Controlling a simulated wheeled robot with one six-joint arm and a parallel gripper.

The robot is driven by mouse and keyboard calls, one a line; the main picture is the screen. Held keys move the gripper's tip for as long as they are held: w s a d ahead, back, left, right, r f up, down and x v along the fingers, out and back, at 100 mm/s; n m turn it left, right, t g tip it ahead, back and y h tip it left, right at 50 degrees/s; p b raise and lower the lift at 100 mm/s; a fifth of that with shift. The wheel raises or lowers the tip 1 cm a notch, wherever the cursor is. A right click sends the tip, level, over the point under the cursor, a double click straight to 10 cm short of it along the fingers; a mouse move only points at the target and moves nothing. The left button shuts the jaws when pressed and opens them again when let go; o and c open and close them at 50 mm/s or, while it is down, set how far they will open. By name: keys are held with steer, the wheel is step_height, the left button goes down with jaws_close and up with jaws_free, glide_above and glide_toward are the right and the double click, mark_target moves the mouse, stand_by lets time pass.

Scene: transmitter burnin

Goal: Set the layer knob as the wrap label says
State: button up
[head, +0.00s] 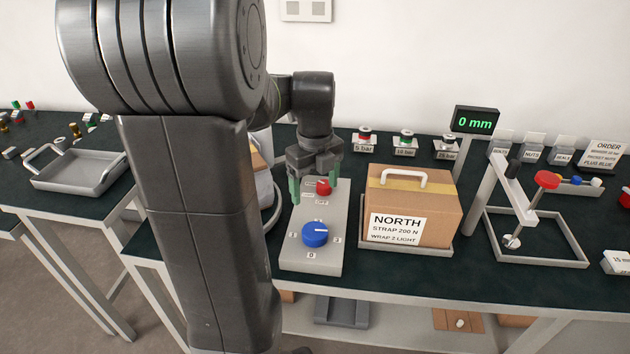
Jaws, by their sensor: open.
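The blue layer knob (315,234) sits on the front half of a grey control panel (315,266). Marks 1, 0 and 3 show at its left, front and right; any mark behind it is hard to read. Its white pointer line appears to lie toward the right, near the 3. The wrap label (394,228) on the cardboard box reads "NORTH, STRAP 200 N, WRAP 2 LIGHT". My gripper (315,188) is open with green fingers, above the panel's rear half, around or over a red knob (323,187). It is behind the blue knob and apart from it.
The cardboard box (430,196) with a white handle stands right of the panel. A display (476,121) reads 0 mm. A grey frame with a red-knobbed lever (547,180) stands further right. A metal tray (82,172) lies at left. My arm hides the table left of the panel.

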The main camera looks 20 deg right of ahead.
mark_target(315, 230)
steer(key=shift+r, duration=0.3)
steer(key=w+a+f+m+g+h+p, duration=0.1)
steer(key=w+m+g+p, duration=0.15)
steer(key=m, duration=1.55)
steer(key=w+a+m+g+p, duration=0.1)
steer(key=w+m+g+p, duration=0.2)
steer(key=m, duration=1.4)
steer(key=shift+t, duration=0.55)
steer(key=x, duration=0.4)
steer(key=p+x, duration=0.1)
steer(key=x, duration=0.9)
steer(key=shift+w+d+p, duration=0.1)
steer(key=shift+d+p, duration=0.2)
